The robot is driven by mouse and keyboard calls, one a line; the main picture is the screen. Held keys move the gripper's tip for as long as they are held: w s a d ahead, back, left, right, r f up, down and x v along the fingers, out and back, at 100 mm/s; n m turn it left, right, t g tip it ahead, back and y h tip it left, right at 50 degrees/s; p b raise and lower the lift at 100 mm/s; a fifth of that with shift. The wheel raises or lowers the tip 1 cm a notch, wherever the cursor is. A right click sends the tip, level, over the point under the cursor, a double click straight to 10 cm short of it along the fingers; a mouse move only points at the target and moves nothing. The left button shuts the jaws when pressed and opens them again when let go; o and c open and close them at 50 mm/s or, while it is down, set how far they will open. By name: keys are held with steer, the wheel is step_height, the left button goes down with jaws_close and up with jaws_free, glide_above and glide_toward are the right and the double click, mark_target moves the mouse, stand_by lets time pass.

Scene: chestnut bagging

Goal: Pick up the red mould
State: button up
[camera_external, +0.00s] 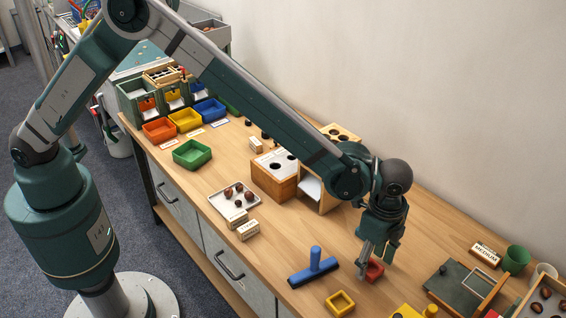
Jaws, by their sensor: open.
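The red mould (375,270) is a small square block-like piece on the wooden table, right of the blue-handled tool. My gripper (373,258) points down at it, with its fingers around or just beside the mould. The fingers are open. They hide part of the mould, and I cannot tell whether they touch it.
A blue-handled tool (314,268) lies close on the left and a yellow square mould (340,303) in front. A dark green board (462,287) and a green cup (516,259) are at the right. A tray of chestnuts (216,203) sits further left. Bare table lies behind my gripper.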

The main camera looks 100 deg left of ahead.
steer(key=shift+f, duration=0.6)
steer(key=shift+c, duration=0.7)
steer(key=c, duration=0.9)
